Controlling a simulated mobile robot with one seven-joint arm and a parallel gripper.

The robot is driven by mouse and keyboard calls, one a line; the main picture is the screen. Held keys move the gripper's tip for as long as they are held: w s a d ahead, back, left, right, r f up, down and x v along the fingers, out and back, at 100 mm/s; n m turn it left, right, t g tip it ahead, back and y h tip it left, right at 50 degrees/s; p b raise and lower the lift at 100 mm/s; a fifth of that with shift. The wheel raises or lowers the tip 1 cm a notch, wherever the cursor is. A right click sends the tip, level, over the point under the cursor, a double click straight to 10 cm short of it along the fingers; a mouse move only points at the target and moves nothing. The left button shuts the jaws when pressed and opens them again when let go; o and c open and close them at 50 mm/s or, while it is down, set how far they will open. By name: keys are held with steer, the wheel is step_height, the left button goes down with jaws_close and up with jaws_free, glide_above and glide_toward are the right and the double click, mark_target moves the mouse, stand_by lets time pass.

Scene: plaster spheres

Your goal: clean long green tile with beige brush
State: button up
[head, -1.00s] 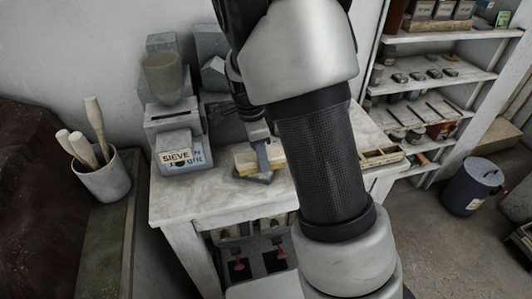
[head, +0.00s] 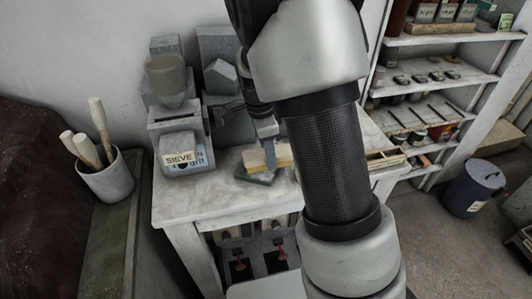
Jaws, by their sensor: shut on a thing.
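A beige brush (head: 284,156), a pale block, is held in my gripper (head: 269,156) over the front part of the white table. My gripper is shut on it, with one finger showing against its near side. A grey-green tile (head: 259,178) lies on the table directly under the brush, and only its front part shows. I cannot tell whether the brush touches the tile. My forearm hides the right end of the brush and perhaps more of the tile.
A box labelled SIEVE (head: 181,155) stands to the left on the white table (head: 195,202), with a bowl-like vessel (head: 168,80) behind it. Grey blocks (head: 220,78) stand at the back. A wooden tray (head: 385,160) lies right of my arm. The table's front left is clear.

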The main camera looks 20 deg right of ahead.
steer(key=shift+f, duration=0.1)
steer(key=shift+f+b, duration=0.45)
steer(key=shift+f, duration=0.2)
stand_by(0.4)
steer(key=shift+d+r, duration=0.1)
steer(key=shift+d, duration=1)
steer(key=shift+a, duration=0.1)
steer(key=shift+a, duration=0.85)
steer(key=shift+a+p, duration=0.45)
steer(key=shift+a, duration=0.85)
steer(key=shift+d, duration=0.15)
